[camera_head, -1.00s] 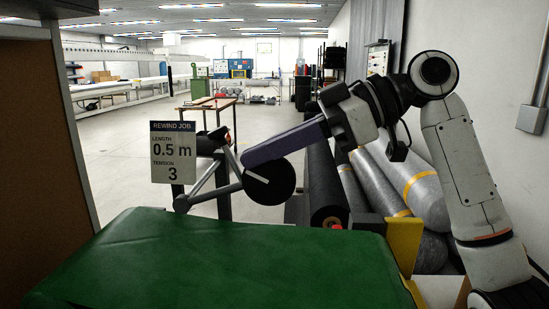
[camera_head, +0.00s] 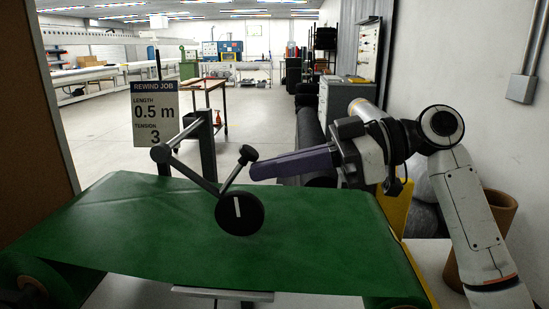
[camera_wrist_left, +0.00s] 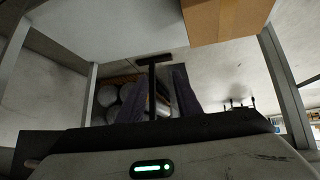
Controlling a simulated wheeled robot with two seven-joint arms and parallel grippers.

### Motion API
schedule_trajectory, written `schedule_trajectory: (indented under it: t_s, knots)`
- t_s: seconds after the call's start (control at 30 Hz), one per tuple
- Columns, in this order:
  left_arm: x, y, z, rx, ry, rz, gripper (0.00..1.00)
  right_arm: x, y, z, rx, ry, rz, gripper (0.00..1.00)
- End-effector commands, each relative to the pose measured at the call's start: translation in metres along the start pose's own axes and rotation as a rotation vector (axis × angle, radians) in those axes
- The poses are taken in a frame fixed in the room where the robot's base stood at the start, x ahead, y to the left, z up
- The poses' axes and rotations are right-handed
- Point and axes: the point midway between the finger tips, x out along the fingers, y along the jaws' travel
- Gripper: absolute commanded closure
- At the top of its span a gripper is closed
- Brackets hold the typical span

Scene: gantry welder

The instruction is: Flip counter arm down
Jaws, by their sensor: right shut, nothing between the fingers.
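The counter arm (camera_head: 192,171) is a grey bar that slopes down to the right from its pivot on a dark post. At its lower end is a black wheel (camera_head: 240,212) with a white mark, seen against the green sheet and apparently resting on it. A short lever with a black knob (camera_head: 248,153) rises from the wheel end. My right gripper (camera_head: 252,172) is shut and empty, its purple fingertips just below and right of the knob; contact cannot be told. My left gripper (camera_wrist_left: 158,85) shows only in the left wrist view, its purple fingers apart.
The green sheet (camera_head: 310,245) spans the front over rollers. A "REWIND JOB" sign (camera_head: 154,112) stands behind the pivot. A brown panel is at the left edge. Dark rolls (camera_head: 312,130) and a grey cabinet (camera_head: 345,100) stand behind my right arm. In the left wrist view, a dark T-shaped bar (camera_wrist_left: 153,75) appears between the fingers.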

Motion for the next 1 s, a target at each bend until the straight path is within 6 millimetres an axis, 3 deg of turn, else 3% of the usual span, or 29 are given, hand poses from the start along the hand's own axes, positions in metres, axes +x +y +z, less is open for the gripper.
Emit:
schedule_trajectory:
  t_s: [0.67, 0.83, 1.0]
  knots:
    - [0.0, 0.0, -0.004, 0.0, 0.009, -0.001, 0.69, 0.002, -0.003, -0.002, -0.01, 0.015, -0.004, 1.0]
    - [0.002, -0.001, -0.002, -0.001, 0.008, -0.001, 0.69, -0.018, -0.001, -0.001, -0.01, 0.014, 0.001, 1.0]
    - [0.005, -0.001, 0.002, 0.001, 0.006, -0.002, 0.69, -0.055, 0.0, 0.002, -0.006, 0.01, 0.004, 1.0]
